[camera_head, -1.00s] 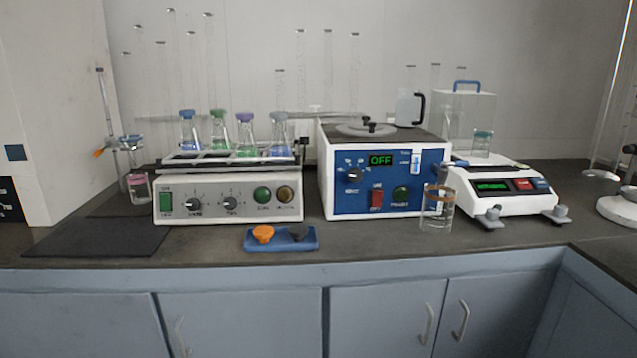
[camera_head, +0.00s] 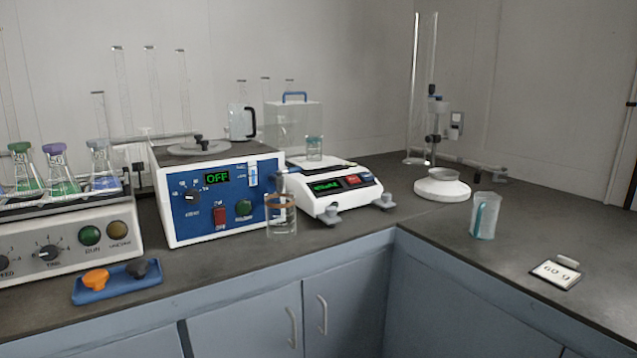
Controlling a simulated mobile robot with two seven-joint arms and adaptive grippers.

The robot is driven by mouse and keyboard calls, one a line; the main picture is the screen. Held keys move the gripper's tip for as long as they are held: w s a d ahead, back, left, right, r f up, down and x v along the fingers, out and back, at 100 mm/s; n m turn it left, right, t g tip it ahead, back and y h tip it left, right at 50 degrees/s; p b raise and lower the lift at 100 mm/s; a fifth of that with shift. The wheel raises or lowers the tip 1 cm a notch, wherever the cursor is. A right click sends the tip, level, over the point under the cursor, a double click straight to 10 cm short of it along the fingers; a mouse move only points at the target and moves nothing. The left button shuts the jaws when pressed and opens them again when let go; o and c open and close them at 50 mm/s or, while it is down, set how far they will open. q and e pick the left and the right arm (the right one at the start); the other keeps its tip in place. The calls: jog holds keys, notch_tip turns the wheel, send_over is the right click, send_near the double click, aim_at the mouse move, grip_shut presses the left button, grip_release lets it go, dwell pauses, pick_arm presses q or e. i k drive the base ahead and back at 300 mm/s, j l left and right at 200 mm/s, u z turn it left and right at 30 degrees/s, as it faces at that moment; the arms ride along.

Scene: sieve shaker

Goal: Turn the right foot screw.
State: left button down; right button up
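The right foot screw (camera_head: 383,201) is a grey knob at the front right corner of the white balance (camera_head: 330,203). A matching left foot screw (camera_head: 331,214) sits at the balance's front left corner. The balance has a lit green display, a red button and a blue button. Neither of my grippers is in view.
A jug (camera_head: 485,215), a white round base (camera_head: 442,188) and a card (camera_head: 556,273) are on the right counter. The counter before the foot screw is clear.

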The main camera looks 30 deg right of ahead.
aim_at(386, 197)
jog(key=z, duration=1.25)
